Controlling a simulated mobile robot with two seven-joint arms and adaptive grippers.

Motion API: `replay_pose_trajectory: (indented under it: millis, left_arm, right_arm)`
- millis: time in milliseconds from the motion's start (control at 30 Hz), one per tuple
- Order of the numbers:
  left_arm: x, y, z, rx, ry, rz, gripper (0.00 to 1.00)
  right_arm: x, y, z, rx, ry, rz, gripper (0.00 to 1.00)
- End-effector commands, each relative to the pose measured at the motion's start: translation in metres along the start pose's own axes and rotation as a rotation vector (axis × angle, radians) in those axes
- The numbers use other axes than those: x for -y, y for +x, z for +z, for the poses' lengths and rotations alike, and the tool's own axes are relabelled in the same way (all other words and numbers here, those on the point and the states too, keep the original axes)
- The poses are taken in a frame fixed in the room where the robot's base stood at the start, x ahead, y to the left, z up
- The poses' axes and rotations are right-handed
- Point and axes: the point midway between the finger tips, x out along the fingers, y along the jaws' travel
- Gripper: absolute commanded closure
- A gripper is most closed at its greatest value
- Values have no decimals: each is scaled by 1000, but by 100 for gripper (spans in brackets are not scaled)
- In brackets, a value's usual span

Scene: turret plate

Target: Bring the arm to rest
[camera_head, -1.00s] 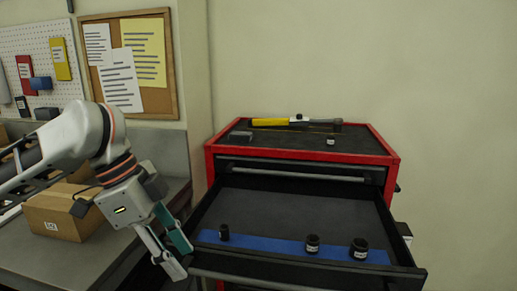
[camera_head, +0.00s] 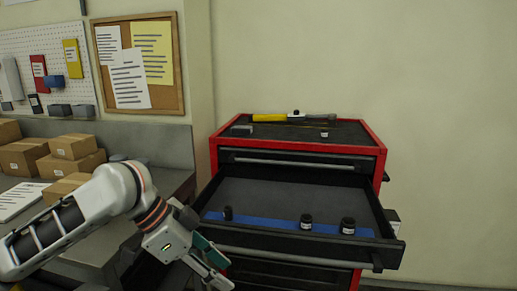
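My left arm comes in from the left, and its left gripper (camera_head: 226,275) is at the front left corner of the pulled-out drawer (camera_head: 300,255). Its two fingers, one teal and one grey, are apart with nothing seen between them. Whether it touches the drawer I cannot tell. My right gripper is not in view. The drawer holds a blue strip (camera_head: 265,223) with three black sockets standing on it: a small left one (camera_head: 228,213), a middle one (camera_head: 306,222) and a right one (camera_head: 347,226).
The red tool cabinet (camera_head: 378,150) carries a yellow-handled wrench (camera_head: 270,118), a small socket (camera_head: 324,133) and a grey block (camera_head: 242,129) on top. A workbench (camera_head: 172,180) with several cardboard boxes (camera_head: 75,165) stands at left. The wall area at right is clear.

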Motion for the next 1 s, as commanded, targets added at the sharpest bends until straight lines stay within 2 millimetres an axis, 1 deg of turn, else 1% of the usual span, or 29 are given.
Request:
replay_pose_trajectory:
  millis: [33, 100, 200, 267, 367, 467, 533, 667, 767, 800, 867, 900, 967, 1000]
  left_arm:
    - [0, 19, 0, -38, -31, 4, 64]
    - [4, 41, -1, -99, -74, -13, 64]
    - [11, 70, 0, -183, -139, -46, 64]
    - [15, 86, 2, -232, -180, -70, 64]
    - [22, 111, 11, -306, -250, -116, 64]
    - [28, 133, 25, -370, -323, -172, 64]
    - [31, 148, 38, -408, -372, -218, 64]
    - [34, 171, 71, -461, -461, -312, 64]
    - [32, 187, 103, -482, -524, -393, 64]
    - [30, 193, 118, -484, -547, -426, 64]
    - [25, 200, 142, -485, -578, -479, 64]
    - [20, 205, 158, -480, -596, -515, 64]
    - [12, 211, 184, -469, -621, -568, 64]
    - [4, 215, 202, -458, -634, -603, 64]
  right_arm:
    - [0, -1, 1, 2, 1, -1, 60]
    - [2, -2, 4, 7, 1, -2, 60]
    - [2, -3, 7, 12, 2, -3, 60]
    - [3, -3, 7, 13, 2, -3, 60]
    - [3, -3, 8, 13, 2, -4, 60]
    - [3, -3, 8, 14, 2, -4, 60]
    - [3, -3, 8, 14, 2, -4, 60]
    - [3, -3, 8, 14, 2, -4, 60]
    - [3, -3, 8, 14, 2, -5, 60]
    - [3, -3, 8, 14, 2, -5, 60]
    - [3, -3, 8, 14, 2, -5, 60]
    - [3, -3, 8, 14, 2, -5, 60]
    - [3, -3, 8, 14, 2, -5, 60]
    - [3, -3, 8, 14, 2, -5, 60]
